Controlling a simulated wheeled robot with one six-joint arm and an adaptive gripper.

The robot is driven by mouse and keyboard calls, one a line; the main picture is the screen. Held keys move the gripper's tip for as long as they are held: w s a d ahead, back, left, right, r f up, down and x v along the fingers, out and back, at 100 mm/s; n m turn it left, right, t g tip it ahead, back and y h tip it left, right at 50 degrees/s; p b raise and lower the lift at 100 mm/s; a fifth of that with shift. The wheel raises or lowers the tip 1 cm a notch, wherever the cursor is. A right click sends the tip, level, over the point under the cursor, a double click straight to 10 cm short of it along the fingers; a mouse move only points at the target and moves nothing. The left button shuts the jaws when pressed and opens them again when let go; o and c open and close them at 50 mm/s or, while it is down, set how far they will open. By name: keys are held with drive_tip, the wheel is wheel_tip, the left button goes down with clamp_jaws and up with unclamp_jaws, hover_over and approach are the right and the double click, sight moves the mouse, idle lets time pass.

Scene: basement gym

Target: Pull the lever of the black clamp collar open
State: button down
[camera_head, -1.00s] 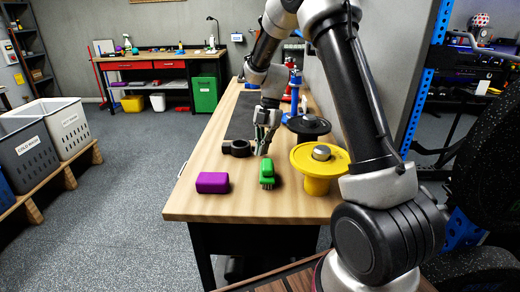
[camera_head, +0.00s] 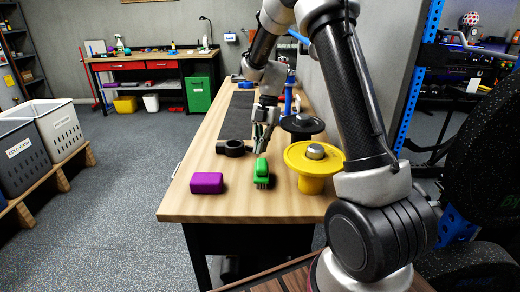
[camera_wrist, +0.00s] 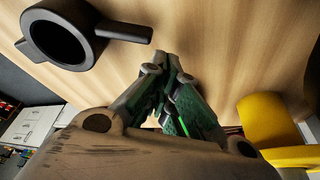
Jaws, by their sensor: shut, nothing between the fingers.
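The black clamp collar (camera_head: 233,153) lies on the wooden workbench (camera_head: 175,205), left of my gripper (camera_head: 259,149). In the wrist view the collar (camera_wrist: 94,50) is a thick dark ring at upper left. Its straight lever (camera_wrist: 126,32) sticks out to the right, towards the space above my fingertips (camera_wrist: 167,60). A small stub shows on the ring's left side. My gripper points down, close over the bench and to the right of the collar. Its fingers are together and empty, apart from the lever.
A green brush (camera_head: 261,172) stands just in front of my gripper, with a purple block (camera_head: 207,183) to its left. A yellow flanged spool (camera_head: 312,181) and a black disc-topped object (camera_head: 302,124) stand on the right. Bare wood lies left of the collar.

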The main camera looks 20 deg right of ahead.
drive_tip(key=v, duration=1.1)
